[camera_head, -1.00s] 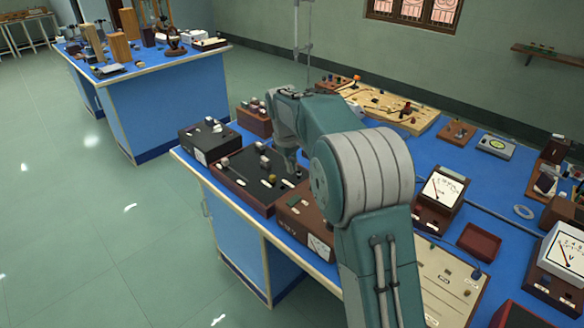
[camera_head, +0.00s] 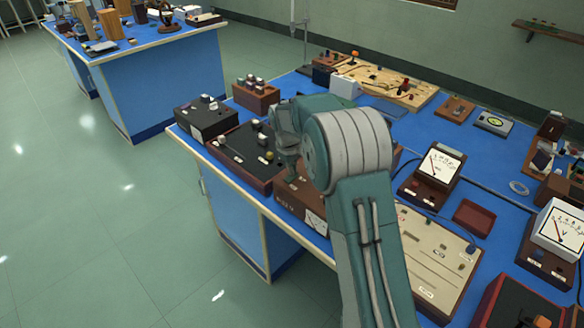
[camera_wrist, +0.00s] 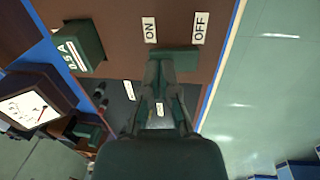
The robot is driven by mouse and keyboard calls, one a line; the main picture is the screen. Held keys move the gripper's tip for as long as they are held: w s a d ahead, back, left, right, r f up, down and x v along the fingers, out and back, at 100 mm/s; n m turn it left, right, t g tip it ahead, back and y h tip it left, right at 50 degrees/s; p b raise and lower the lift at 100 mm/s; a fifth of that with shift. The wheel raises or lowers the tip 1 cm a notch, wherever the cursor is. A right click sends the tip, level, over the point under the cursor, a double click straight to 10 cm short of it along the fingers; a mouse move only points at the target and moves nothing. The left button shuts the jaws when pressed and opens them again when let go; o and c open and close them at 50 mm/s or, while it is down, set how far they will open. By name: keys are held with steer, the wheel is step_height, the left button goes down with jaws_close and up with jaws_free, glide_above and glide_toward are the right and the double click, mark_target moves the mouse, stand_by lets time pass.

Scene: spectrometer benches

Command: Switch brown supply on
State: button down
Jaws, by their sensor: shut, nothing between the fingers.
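The brown supply (camera_head: 292,203) stands near the front edge of the blue bench, partly hidden by my arm in the head view. In the wrist view its brown top (camera_wrist: 115,25) shows an ON label (camera_wrist: 150,29), an OFF label (camera_wrist: 200,27) and a dark green switch (camera_wrist: 176,61) just below them. My gripper (camera_wrist: 161,64) is shut and empty. Its fingertips overlap the left part of the switch in the picture; I cannot tell whether they touch it. In the head view my gripper (camera_head: 290,168) is over the brown supply's left end.
A dark green lettered block (camera_wrist: 78,47) stands on the brown top. A black-topped box (camera_head: 245,152) sits to the left, with another black box (camera_head: 206,120) beyond. A meter (camera_head: 432,176) stands to the right. Open floor (camera_head: 90,220) lies left of the bench.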

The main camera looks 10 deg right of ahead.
steer(key=shift+f+y, duration=0.2)
steer(key=shift+y, duration=0.1)
steer(key=shift+s+a+r, duration=0.2)
steer(key=shift+s+a, duration=0.25)
steer(key=shift+a, duration=0.2)
step_height(320, 180, up, 14)
steer(key=s+a, duration=0.1)
steer(key=shift+a, duration=0.35)
steer(key=shift+f, duration=0.1)
stand_by(0.3)
